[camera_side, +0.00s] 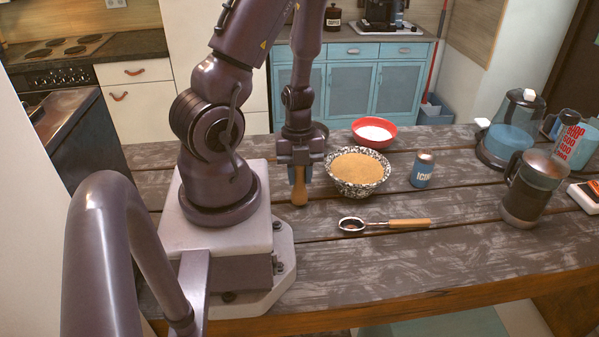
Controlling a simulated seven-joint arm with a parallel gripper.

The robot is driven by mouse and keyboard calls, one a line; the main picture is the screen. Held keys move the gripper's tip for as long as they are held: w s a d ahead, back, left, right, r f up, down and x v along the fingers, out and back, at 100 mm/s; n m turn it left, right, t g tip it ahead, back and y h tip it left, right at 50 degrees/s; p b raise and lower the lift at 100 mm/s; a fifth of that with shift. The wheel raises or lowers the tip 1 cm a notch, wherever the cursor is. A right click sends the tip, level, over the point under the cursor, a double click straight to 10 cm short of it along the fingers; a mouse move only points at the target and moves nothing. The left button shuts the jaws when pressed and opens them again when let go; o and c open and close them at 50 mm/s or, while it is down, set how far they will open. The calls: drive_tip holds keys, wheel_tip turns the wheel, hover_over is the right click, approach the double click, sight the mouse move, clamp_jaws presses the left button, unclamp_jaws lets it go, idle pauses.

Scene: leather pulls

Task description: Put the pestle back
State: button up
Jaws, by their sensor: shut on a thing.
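My gripper (299,167) points down just left of the speckled bowl and is shut on the pestle (299,193). The pestle is light wood with a rounded lower end. It hangs about upright; I cannot tell whether its tip touches the table. A dark rounded rim (321,129) shows behind my gripper, mostly hidden; it may be the mortar, but I cannot tell.
A speckled bowl of tan powder (347,188) stands right of the pestle, with a red bowl (362,140) behind it. The front table is clear.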

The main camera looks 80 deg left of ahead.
drive_tip(key=o, duration=0.9)
wheel_tip(320, 180, up, 12)
drive_tip(key=a, duration=0.2)
drive_tip(key=w+r+n+t+y, duration=0.25)
drive_tip(key=w+r+t, duration=0.3)
drive_tip(key=w, duration=0.55)
drive_tip(key=w+r+n+t+y, duration=0.4)
drive_tip(key=r+n, duration=0.5)
drive_tip(key=s+d+n+g+h, duration=0.1)
drive_tip(key=s+d+n, duration=0.1)
drive_tip(key=d, duration=0.4)
drive_tip(key=s+d+r+n+g+h, duration=0.1)
drive_tip(key=s+d+n+h, duration=0.1)
drive_tip(key=s+d, duration=0.2)
drive_tip(key=s+d+r+n+g+h, duration=0.1)
drive_tip(key=s+d+n+g, duration=0.1)
drive_tip(key=d, duration=0.5)
drive_tip(key=shift+s+d+r+n+h, duration=0.1)
drive_tip(key=shift+s+d+n+h, duration=0.1)
drive_tip(key=shift+s, duration=0.25)
drive_tip(key=shift+s+d+r+n+h, duration=0.1)
drive_tip(key=shift+s+h, duration=0.05)
drive_tip(key=shift+s, duration=0.25)
